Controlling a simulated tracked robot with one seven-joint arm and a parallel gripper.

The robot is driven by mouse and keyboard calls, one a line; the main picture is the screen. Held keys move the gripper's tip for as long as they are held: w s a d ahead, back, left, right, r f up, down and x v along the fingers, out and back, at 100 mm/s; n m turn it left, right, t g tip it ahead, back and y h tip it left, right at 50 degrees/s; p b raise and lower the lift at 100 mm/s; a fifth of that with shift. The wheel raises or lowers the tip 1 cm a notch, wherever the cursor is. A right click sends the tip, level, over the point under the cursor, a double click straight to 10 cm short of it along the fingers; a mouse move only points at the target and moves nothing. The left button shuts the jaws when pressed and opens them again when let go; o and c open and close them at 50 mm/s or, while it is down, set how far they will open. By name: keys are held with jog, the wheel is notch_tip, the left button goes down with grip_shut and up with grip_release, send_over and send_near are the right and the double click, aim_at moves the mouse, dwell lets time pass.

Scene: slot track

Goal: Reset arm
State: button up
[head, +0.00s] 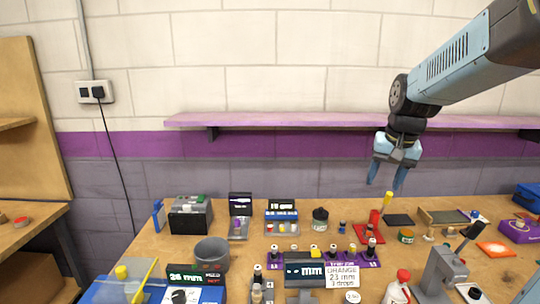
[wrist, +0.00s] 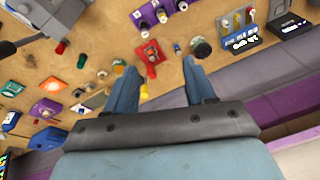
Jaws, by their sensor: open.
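My gripper (head: 385,180) hangs from my blue arm at the right of the head view, above the back of the wooden workbench (head: 150,250). Its two blue fingers are apart with nothing between them. In the wrist view my gripper (wrist: 168,88) is also open and empty, with the bench top beyond the fingertips.
A purple shelf (head: 290,121) runs along the wall behind my gripper. Small containers, a grey cup (head: 212,255), a purple rack (head: 272,259) and a card reading "ORANGE 23 mm 3 drops" (head: 342,277) crowd the bench. The air around my gripper is clear.

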jog(key=s+a+r+n+t, duration=0.1)
jog(key=s+a, duration=0.1)
jog(key=s, duration=0.6)
jog(key=s+a+r+n+t, duration=0.1)
jog(key=s+a+n, duration=0.1)
jog(key=s, duration=0.6)
jog(key=shift+s+n+t+h, duration=0.3)
jog(key=shift+s, duration=0.05)
